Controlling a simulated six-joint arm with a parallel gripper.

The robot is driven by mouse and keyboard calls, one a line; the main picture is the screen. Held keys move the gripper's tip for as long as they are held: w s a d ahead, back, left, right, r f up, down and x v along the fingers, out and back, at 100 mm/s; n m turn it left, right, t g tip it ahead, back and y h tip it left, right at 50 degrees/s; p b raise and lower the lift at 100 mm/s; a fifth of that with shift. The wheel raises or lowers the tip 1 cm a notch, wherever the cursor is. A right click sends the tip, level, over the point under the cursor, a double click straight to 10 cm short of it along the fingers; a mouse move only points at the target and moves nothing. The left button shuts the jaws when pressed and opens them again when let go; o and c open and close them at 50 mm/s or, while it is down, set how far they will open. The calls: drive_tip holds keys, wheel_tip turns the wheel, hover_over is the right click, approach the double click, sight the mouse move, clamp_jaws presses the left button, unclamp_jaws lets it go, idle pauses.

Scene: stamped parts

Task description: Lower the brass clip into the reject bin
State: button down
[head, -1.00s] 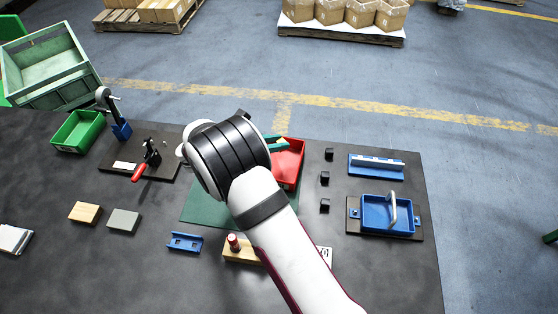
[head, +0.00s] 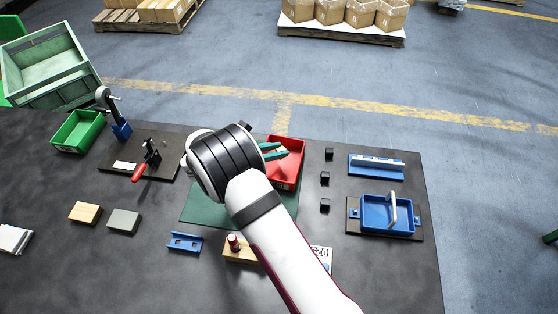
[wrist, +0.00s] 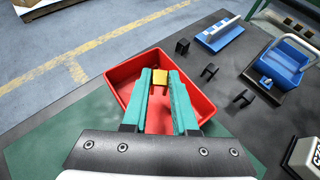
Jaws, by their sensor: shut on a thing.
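The brass clip (wrist: 160,76) is a small yellow piece held between the green fingertips of my gripper (wrist: 160,84). In the wrist view it appears over the red reject bin (wrist: 196,82), towards the far wall. In the head view my gripper (head: 274,151) reaches over the left part of the red bin (head: 297,157). I cannot make out the clip clearly there. Whether the clip touches the bin cannot be told. The bin's near left part is hidden by my wrist and fingers. The visible bin floor is bare.
Several small black blocks (head: 325,179) stand right of the bin. Beyond them are a blue channel part (head: 376,172) and a blue tray with a handle (head: 375,211). A green mat (head: 200,208) lies under my arm. A red-handled clamp (head: 143,168) stands to the left.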

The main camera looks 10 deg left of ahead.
sight(276, 169)
drive_tip(key=shift+f, duration=2.5)
idle(0.8)
drive_tip(key=c, duration=0.6)
unclamp_jaws()
drive_tip(key=v, duration=1.6)
drive_tip(key=s+d+r+m+g+y, duration=0.1)
drive_tip(key=s+d+r+m+g, duration=0.15)
drive_tip(key=d+r+m, duration=0.35)
drive_tip(key=s+d+r+m+g, duration=0.1)
drive_tip(key=s+d+m+g, duration=0.15)
drive_tip(key=d+m, duration=0.4)
drive_tip(key=s+d+r+m+g+y, duration=0.15)
drive_tip(key=d+r+m+g, duration=0.25)
drive_tip(key=d, duration=0.5)
drive_tip(key=s+d+m+y, duration=0.1)
drive_tip(key=s+m+y, duration=0.1)
drive_tip(key=s+m, duration=0.3)
drive_tip(key=s+d+r+m+y, duration=0.1)
drive_tip(key=s+m+y, duration=0.2)
drive_tip(key=s+m, duration=0.3)
drive_tip(key=s+d+m+y, duration=0.1)
drive_tip(key=s+m+y, duration=0.1)
drive_tip(key=s+m, duration=0.3)
drive_tip(key=shift+s+r+y, duration=0.2)
drive_tip(key=shift+s+y, duration=0.15)
drive_tip(key=shift+s, duration=0.15)
